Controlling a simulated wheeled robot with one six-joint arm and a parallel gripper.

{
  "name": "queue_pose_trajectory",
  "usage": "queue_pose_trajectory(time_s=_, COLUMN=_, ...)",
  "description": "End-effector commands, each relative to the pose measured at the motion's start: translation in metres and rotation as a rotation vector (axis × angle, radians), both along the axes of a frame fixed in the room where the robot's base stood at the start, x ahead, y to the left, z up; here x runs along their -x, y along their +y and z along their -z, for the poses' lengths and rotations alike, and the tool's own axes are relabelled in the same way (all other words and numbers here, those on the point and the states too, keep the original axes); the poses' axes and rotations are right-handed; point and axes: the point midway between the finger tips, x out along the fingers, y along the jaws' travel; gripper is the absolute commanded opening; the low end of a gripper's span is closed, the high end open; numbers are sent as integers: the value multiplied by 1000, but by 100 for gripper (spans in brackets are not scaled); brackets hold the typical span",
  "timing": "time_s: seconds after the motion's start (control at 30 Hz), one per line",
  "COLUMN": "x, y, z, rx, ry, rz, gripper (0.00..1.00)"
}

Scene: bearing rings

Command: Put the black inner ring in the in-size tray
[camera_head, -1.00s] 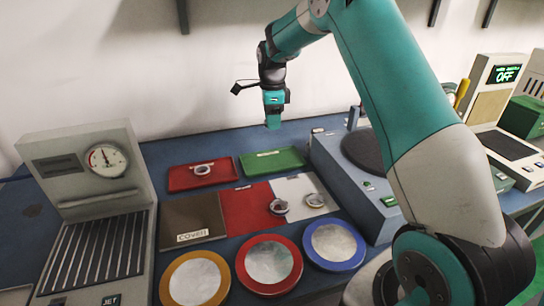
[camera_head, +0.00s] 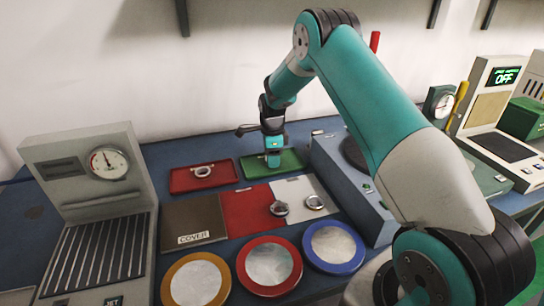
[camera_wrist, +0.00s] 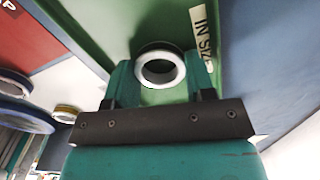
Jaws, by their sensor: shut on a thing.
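My gripper (camera_head: 273,164) is low over the green tray (camera_head: 292,160) at the back of the bench, fingers pointing down. In the wrist view my gripper (camera_wrist: 160,72) is shut on a ring (camera_wrist: 160,85) with a pale silver face and a dark edge at its top side. I take it for the black inner ring, though its colour looks mixed. The green tray (camera_wrist: 110,22) lies below it and bears a label reading "IN SIZ". I cannot tell whether the ring touches the tray floor. The head view hides the ring.
A red tray (camera_head: 180,181) with a ring (camera_head: 202,171) is left of the green one. Rings stand on the red mat (camera_head: 279,208) and white mat (camera_head: 315,202). A brown cover (camera_head: 190,217), round dishes (camera_head: 270,287) and a blue machine (camera_head: 375,217) surround them.

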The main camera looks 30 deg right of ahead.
Motion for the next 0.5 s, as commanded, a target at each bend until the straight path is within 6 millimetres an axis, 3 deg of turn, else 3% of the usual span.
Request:
queue_pose_trajectory(time_s=0.13, x=0, y=0, z=4, rx=0, ry=0, rz=0, gripper=20)
queue_pose_trajectory(time_s=0.17, x=0, y=0, z=3, rx=0, ry=0, rz=0, gripper=57)
queue_pose_trajectory(time_s=0.23, x=0, y=0, z=2, rx=0, ry=0, rz=0, gripper=73)
queue_pose_trajectory(time_s=0.5, x=0, y=0, z=2, rx=0, ry=1, rz=0, gripper=75)
